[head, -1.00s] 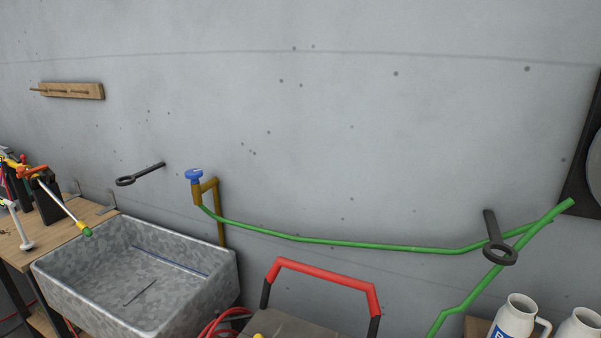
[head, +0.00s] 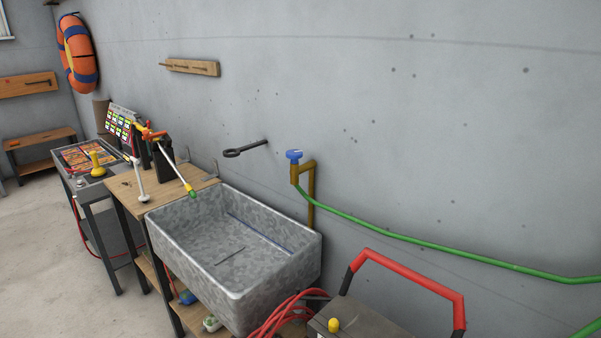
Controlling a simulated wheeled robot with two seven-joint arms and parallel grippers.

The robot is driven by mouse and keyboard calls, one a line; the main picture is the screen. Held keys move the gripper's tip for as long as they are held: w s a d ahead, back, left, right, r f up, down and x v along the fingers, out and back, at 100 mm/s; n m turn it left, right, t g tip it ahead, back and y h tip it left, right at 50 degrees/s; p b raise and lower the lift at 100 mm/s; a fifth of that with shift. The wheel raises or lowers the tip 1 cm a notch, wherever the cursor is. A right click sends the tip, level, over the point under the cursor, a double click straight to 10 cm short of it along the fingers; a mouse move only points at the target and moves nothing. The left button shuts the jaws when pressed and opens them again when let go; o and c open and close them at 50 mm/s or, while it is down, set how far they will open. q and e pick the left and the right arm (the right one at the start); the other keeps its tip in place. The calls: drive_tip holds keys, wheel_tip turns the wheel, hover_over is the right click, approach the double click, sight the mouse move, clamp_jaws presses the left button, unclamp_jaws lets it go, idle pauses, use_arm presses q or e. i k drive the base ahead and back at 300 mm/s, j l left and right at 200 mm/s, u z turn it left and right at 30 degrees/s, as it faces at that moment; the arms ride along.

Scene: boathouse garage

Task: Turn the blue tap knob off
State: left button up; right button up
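The blue tap knob (head: 294,155) sits on top of a brass-coloured tap pipe (head: 309,185) on the grey wall. It is behind the back right corner of the galvanised sink (head: 282,268). A green hose (head: 400,237) runs from the tap to the right along the wall. The knob is small in the view, so I cannot tell its turned position. Neither of my grippers shows in the head view.
A wooden workbench (head: 131,201) with tools stands left of the sink. A box with a red handle (head: 410,280) and red cables (head: 283,312) stand at the front right, below the tap. A dark ring holder (head: 245,148) juts from the wall. Open floor (head: 50,240) lies at the left.

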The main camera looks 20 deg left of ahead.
sight(294, 155)
drive_tip(key=i+j+z, duration=0.15)
drive_tip(key=j+z, duration=0.3)
drive_tip(key=j, duration=0.45)
drive_tip(key=j+z, duration=0.4)
drive_tip(key=j, duration=0.55)
